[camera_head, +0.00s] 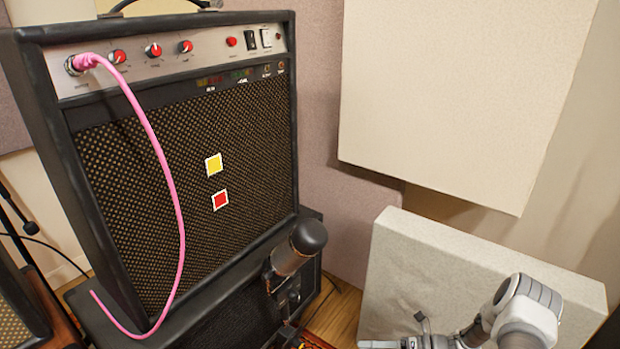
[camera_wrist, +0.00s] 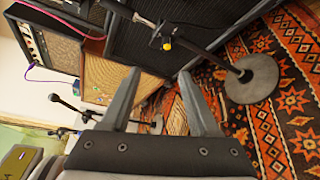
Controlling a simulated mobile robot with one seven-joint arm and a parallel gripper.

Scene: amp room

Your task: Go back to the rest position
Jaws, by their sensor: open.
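My gripper (camera_wrist: 160,74) is open in the wrist view, with its two dark fingers apart and nothing between them. In the head view my grey-white arm shows at the bottom right, in front of a pale panel, apart from the amp. The black amp (camera_head: 245,170) stands at the left with a pink cable (camera_head: 157,150) plugged into its top left socket. The cable hangs down across the grille.
A microphone (camera_head: 295,245) stands before the lower cabinet (camera_head: 230,325). The pale panel (camera_head: 400,260) leans close behind my arm. In the wrist view, a round stand base (camera_wrist: 252,80) rests on a patterned rug (camera_wrist: 290,115), and a tan speaker grille (camera_wrist: 105,75) lies beyond my fingers.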

